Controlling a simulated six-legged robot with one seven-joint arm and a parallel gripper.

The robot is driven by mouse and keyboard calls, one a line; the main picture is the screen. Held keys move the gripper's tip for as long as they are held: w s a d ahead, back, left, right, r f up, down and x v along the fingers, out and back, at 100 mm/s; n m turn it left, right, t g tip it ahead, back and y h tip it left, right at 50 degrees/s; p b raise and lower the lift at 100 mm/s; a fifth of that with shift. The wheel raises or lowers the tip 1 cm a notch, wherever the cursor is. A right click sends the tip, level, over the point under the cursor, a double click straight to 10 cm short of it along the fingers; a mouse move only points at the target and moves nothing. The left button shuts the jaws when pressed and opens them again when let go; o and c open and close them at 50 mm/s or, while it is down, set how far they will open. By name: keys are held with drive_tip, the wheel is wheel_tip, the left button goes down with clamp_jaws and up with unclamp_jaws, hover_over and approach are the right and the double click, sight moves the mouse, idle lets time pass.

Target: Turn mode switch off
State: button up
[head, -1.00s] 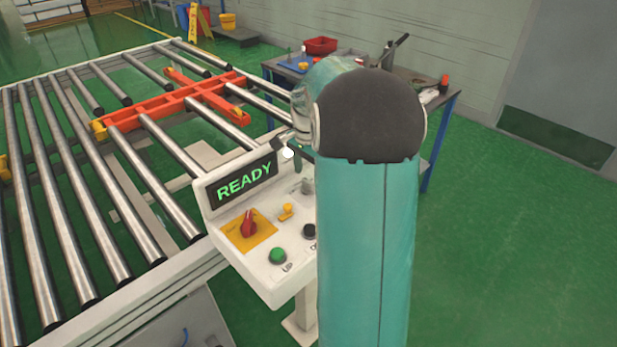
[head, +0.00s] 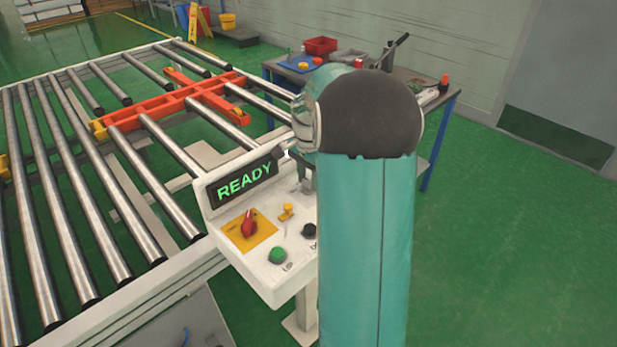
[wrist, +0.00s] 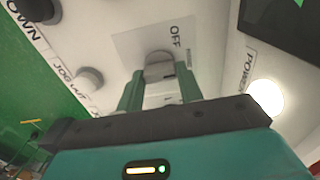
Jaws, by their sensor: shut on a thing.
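The mode switch, a grey knob (wrist: 158,68), sits on a pale plate of the control panel in the wrist view. The word OFF is printed beside it. My gripper (wrist: 160,82) has its two green fingers at either side of the knob and is shut on it. The fingers hide part of the knob, so I cannot tell exactly which way it points. In the head view the white control panel (head: 233,245) shows READY in green on its display (head: 247,180). My arm hides the right part of the panel and most of the gripper there.
The panel also has a red rotary switch (head: 248,224) on a yellow plate, a green button (head: 278,255) and a black button (head: 309,230). A lit white lamp (wrist: 267,97) is right of my gripper. A roller conveyor (head: 110,200) lies left; a cluttered workbench (head: 452,98) stands behind.

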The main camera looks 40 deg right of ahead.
sight(308, 181)
drive_tip(key=shift+n, duration=0.4)
drive_tip(key=n, duration=0.9)
idle(0.5)
drive_tip(key=o, duration=1)
wheel_tip(308, 181, up, 14)
drive_tip(key=shift+f, duration=0.1)
drive_tip(key=shift+a, duration=0.1)
